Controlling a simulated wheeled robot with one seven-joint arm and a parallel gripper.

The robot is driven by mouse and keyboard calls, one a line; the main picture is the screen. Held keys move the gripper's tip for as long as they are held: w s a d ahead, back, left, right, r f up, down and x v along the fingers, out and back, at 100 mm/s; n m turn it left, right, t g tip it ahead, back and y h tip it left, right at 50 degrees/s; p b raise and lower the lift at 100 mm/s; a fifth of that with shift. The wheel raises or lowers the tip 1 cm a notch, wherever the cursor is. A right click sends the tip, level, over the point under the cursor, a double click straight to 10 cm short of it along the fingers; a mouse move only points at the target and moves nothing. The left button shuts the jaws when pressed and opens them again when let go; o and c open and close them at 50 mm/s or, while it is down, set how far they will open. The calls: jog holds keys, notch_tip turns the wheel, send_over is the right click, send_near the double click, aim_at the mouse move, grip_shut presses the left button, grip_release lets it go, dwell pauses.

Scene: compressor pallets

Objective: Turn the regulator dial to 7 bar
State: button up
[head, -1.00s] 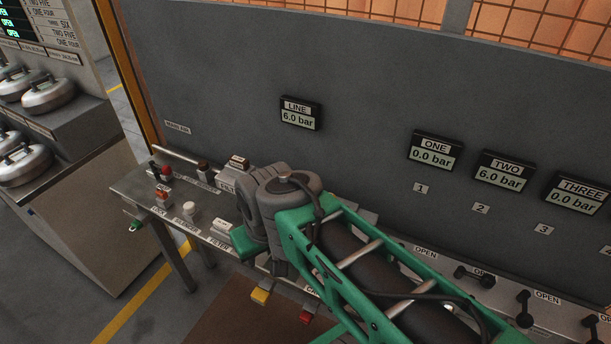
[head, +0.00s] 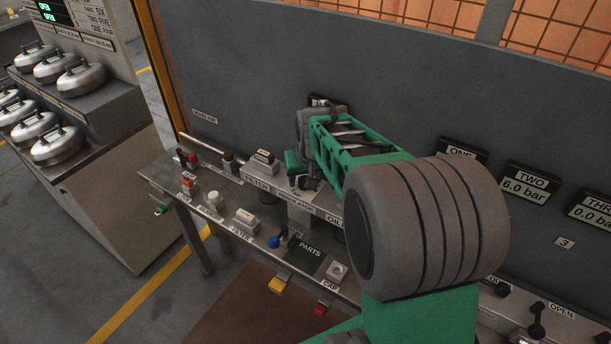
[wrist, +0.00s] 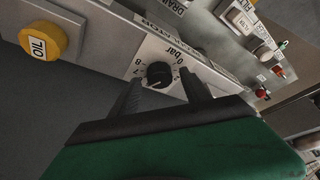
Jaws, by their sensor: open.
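The regulator dial (wrist: 159,74) is a black round knob on a pale metal plate in the wrist view. Marks 7 and 8 show to its left and "0 bar" to its right. Its pointer is too small to read surely. My gripper (wrist: 161,82) is open, with one dark finger on each side of the knob in the picture; I cannot tell whether they touch it. In the head view my gripper (head: 304,184) is over the regulator label (head: 295,199), and my arm hides the dial. The LINE display (head: 318,100) is mostly covered by my arm.
A yellow OIL cap (wrist: 40,40) is left of the dial in the wrist view. The bench (head: 165,182) holds several fittings, a PARTS mat (head: 306,253) and a blue-ended part (head: 274,242). The TWO display (head: 525,184) reads 6.0 bar. The grey panel stands behind.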

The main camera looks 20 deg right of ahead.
jog(key=shift+f, duration=0.1)
grip_shut()
dwell(0.6)
